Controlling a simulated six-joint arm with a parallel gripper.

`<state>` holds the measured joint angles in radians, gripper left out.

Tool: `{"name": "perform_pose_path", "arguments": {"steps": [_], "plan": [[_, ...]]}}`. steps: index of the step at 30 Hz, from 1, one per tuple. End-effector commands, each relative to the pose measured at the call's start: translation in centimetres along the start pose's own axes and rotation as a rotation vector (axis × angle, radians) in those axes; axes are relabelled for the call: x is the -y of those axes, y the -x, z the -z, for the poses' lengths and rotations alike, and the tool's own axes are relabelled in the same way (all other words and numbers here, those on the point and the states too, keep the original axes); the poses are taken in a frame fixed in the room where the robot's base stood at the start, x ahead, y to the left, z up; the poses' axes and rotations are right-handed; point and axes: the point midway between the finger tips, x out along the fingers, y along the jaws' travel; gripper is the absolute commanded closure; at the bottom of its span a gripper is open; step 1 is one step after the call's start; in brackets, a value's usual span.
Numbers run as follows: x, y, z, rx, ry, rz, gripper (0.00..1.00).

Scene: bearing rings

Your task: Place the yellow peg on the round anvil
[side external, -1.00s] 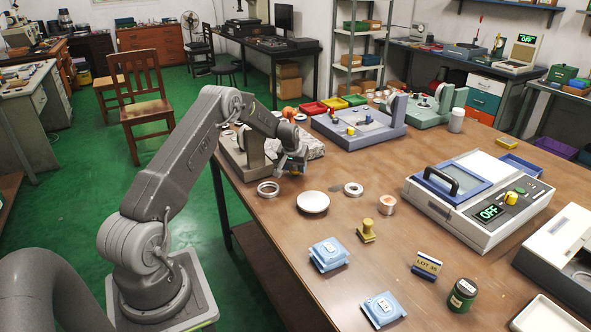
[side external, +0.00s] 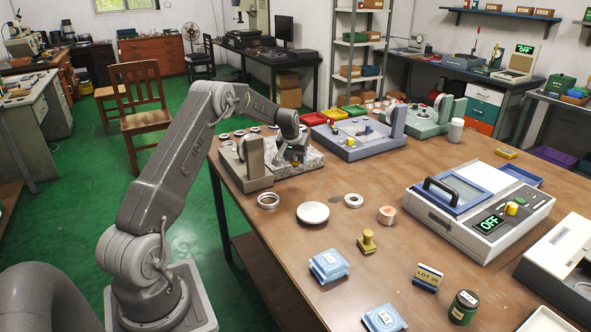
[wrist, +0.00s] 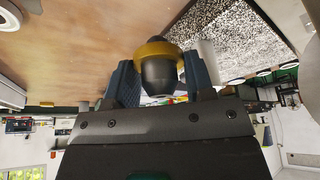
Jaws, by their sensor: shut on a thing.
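My gripper (side external: 297,161) is over the front part of a speckled stone plate in the side view. In the wrist view my gripper (wrist: 162,82) has its two blue-grey jaws closed on the yellow peg (wrist: 158,50), which shows a yellow collar and a dark grey rounded body. The peg is small and mostly hidden in the side view. I cannot single out the round anvil for sure. A flat white round disc (side external: 313,213) lies on the table in front of the plate, and a blue-grey bench fixture (side external: 350,144) with small round parts stands behind it.
The speckled stone plate (wrist: 238,40) fills the upper right of the wrist view. A grey upright block (side external: 256,160) stands at its left. The table's middle is partly clear.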

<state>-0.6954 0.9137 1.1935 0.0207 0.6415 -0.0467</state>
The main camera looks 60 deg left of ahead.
Motion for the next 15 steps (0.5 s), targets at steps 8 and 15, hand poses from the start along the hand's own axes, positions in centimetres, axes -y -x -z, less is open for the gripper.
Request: {"name": "perform_pose_path", "arguments": {"steps": [8,15], "plan": [[0.1,3.7,-0.6,-0.003,0.008,0.004,0.87],[0.3,8.0,-5.6,-0.004,0.029,0.015,0.87]]}}
